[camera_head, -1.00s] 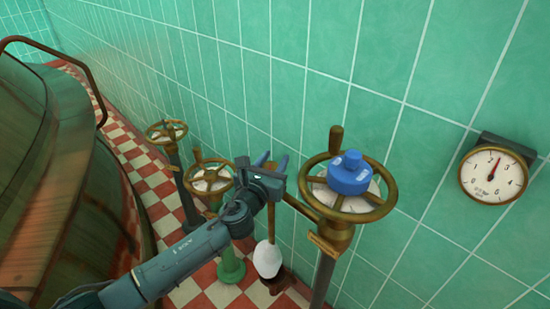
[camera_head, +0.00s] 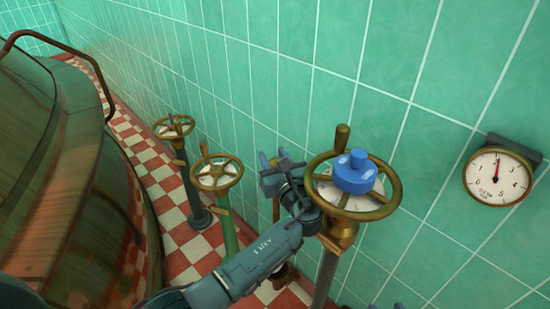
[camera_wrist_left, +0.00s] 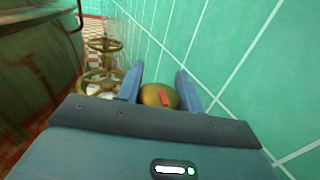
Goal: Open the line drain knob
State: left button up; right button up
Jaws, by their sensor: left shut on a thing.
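In the left wrist view, a round brass knob (camera_wrist_left: 152,95) with a red mark sits between the two blue fingers of my left gripper (camera_wrist_left: 160,69). The gripper is shut on it. In the head view my left gripper (camera_head: 272,158) is beside the wall, just left of the nearest brass handwheel (camera_head: 389,207). The knob is hidden there by my gripper and arm. Two blue tips, probably of my right gripper (camera_head: 386,306), barely show at the bottom edge; their opening cannot be told.
The nearest handwheel carries a blue cap (camera_head: 354,172). A second handwheel (camera_head: 228,171) on a green post and a third (camera_head: 174,118) stand further back. A round gauge (camera_head: 497,177) hangs on the green tiled wall. A large copper kettle (camera_head: 60,150) fills the left.

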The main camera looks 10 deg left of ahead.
pick_arm(q)
jog(key=shift+y, duration=0.3)
jog(key=o, duration=1)
jog(key=shift+s, duration=0.1)
